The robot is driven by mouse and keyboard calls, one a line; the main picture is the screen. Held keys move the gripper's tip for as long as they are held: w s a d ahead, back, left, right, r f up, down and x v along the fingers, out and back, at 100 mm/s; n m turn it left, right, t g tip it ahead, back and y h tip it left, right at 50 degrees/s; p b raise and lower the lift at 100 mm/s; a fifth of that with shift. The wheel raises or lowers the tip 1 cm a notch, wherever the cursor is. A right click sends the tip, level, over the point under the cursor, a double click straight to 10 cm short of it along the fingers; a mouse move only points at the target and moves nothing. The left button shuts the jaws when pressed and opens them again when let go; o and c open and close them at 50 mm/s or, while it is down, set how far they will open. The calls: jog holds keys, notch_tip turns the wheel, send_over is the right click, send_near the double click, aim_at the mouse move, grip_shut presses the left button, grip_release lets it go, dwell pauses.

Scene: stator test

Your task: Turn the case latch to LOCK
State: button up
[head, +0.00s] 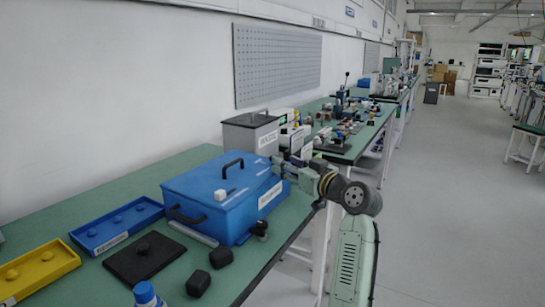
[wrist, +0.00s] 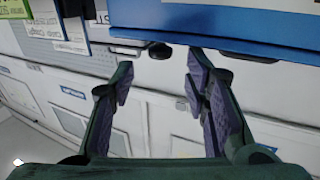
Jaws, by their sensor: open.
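The blue case (head: 222,190) sits on the green bench with its lid down. It has black handles and a white label on its right-hand side. A small white block (head: 220,195) is on the lid; I cannot tell whether it is the latch. My gripper (head: 283,167) is at the case's far right corner, partly hidden. In the wrist view my gripper (wrist: 160,72) is open and its fingers are empty. A blue edge (wrist: 225,27), apparently the case, crosses the top. A small dark knob (wrist: 160,50) shows beneath it, between and beyond the fingertips. No LOCK marking is readable.
A blue tray (head: 118,226), a yellow tray (head: 40,272) and a black plate (head: 145,257) lie left of the case. Two black blocks (head: 198,283) and a small black knobbed part (head: 260,229) lie in front. A grey bin (head: 250,133) stands behind.

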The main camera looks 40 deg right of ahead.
jog(key=w+p, duration=0.1)
jog(key=w, duration=0.5)
jog(key=shift+w, duration=0.25)
grip_shut()
